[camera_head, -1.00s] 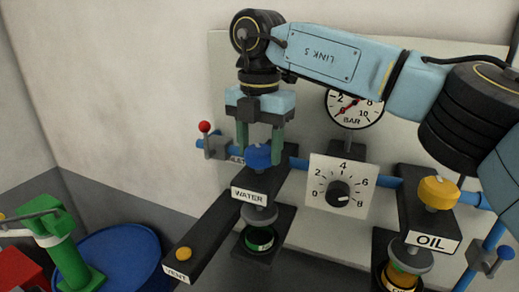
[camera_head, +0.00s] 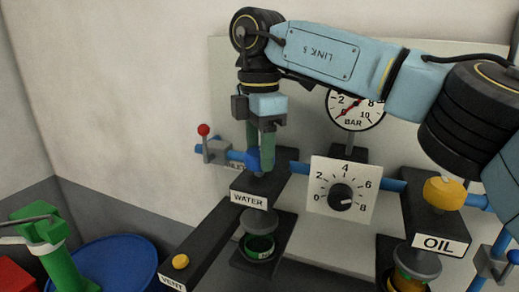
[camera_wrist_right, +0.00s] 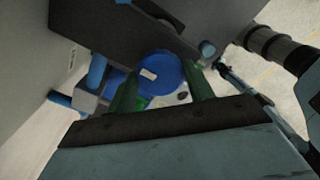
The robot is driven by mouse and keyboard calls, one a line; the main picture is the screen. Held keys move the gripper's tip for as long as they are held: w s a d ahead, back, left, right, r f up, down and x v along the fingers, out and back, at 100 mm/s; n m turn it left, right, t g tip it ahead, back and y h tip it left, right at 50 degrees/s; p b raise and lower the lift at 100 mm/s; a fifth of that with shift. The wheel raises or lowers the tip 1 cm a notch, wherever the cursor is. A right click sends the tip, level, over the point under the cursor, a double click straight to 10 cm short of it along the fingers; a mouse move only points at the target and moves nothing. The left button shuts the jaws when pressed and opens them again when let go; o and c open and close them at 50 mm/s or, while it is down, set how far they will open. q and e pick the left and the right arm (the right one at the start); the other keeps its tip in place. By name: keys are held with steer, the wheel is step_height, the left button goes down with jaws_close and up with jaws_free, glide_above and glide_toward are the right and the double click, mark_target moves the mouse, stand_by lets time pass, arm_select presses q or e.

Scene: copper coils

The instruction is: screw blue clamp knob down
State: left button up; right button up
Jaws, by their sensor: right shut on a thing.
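The blue clamp knob (camera_head: 253,160) sits on the dark clamp body marked WATER (camera_head: 249,199). In the right wrist view the knob (camera_wrist_right: 160,73) shows as a round blue cap with a small pale mark. My right gripper (camera_head: 262,158) comes down over the knob from above, its green fingers shut on it. In the head view the fingers overlap, and the near one hides part of the knob. In the right wrist view one finger stands on each side of the knob. A threaded-looking green and dark fitting (camera_head: 260,246) sits below the clamp. My left gripper is not in view.
A black-knobbed dial (camera_head: 341,197) and an OIL clamp with a yellow knob (camera_head: 444,193) stand to the right. A pressure gauge (camera_head: 356,107) is behind my arm. A red-tipped lever (camera_head: 204,130) is close on the left.

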mark_target(259, 152)
steer(key=shift+r, duration=0.15)
steer(key=o, duration=1)
step_height(259, 152, up, 13)
steer(key=p, duration=0.3)
steer(key=shift+r+p, duration=0.1)
steer(key=shift+p, duration=0.3)
